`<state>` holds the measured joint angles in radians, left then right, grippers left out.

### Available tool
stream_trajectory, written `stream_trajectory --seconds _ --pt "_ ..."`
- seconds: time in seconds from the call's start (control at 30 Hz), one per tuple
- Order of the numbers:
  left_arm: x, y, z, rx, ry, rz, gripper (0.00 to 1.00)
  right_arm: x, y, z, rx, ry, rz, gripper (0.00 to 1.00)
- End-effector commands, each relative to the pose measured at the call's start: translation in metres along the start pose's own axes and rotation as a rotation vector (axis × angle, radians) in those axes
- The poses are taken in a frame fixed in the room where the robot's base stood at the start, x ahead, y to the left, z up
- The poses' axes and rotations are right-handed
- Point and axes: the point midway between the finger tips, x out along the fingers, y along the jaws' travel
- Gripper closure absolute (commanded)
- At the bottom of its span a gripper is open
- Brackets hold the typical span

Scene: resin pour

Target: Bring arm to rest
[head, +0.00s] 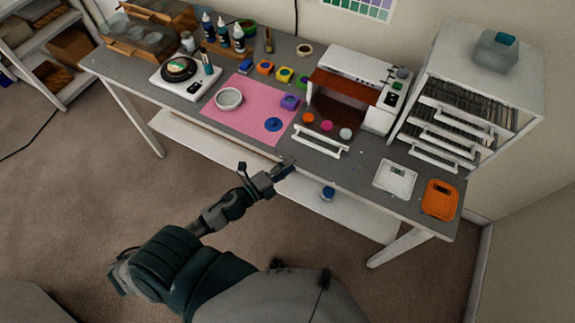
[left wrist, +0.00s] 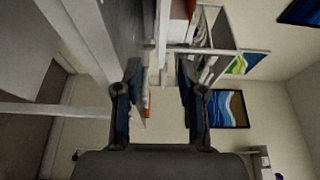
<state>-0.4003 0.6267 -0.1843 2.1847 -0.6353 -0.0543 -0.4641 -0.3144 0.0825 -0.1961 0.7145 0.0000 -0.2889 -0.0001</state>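My left arm reaches from the lower left of the head view up toward the front edge of the workbench (head: 358,178). My left gripper (head: 284,168) is by that edge, near the pink mat (head: 222,123); I cannot tell whether it is over the top or just in front. In the left wrist view its two fingers (left wrist: 160,80) stand apart with nothing held between them. My right gripper does not show in either view.
On the bench stand a white machine (head: 362,82) with an open front, a white tray (head: 394,179) and an orange tray (head: 440,200). A drawer cabinet (head: 480,100) is at the right. The carpet (head: 90,210) at the left is clear.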

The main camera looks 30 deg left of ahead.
Motion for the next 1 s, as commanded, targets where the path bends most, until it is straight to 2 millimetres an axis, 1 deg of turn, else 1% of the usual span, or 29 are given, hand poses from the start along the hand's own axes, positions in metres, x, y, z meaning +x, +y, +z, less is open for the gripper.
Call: stream_trajectory --seconds 0.33,0.43,0.5,0.57,0.6,0.67,0.7,0.8,0.9,1.0 --pt "0.0 0.001 0.002 -0.018 -0.017 0.004 0.6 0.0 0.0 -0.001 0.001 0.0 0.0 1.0" --pt "-0.003 0.006 0.011 -0.121 -0.109 0.031 0.6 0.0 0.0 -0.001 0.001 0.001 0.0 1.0" --pt "-0.009 0.015 0.022 -0.263 -0.23 0.071 0.6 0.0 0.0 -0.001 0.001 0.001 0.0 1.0" --pt "-0.019 0.03 0.03 -0.422 -0.362 0.125 0.6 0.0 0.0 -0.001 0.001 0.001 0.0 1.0" --pt "-0.03 0.043 0.034 -0.539 -0.456 0.17 0.6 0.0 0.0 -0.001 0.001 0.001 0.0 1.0" --pt "-0.047 0.064 0.033 -0.708 -0.589 0.242 0.6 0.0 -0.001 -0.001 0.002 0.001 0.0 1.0" --pt "-0.059 0.076 0.029 -0.806 -0.665 0.29 0.6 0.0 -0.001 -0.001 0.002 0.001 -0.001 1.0" --pt "-0.086 0.102 0.014 -1.002 -0.818 0.403 0.6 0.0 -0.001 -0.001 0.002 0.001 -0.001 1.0" --pt "-0.111 0.119 -0.007 -1.153 -0.936 0.507 0.6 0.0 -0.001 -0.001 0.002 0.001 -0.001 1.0" --pt "-0.133 0.131 -0.029 -1.278 -1.035 0.608 0.6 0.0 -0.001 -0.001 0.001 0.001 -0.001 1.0"
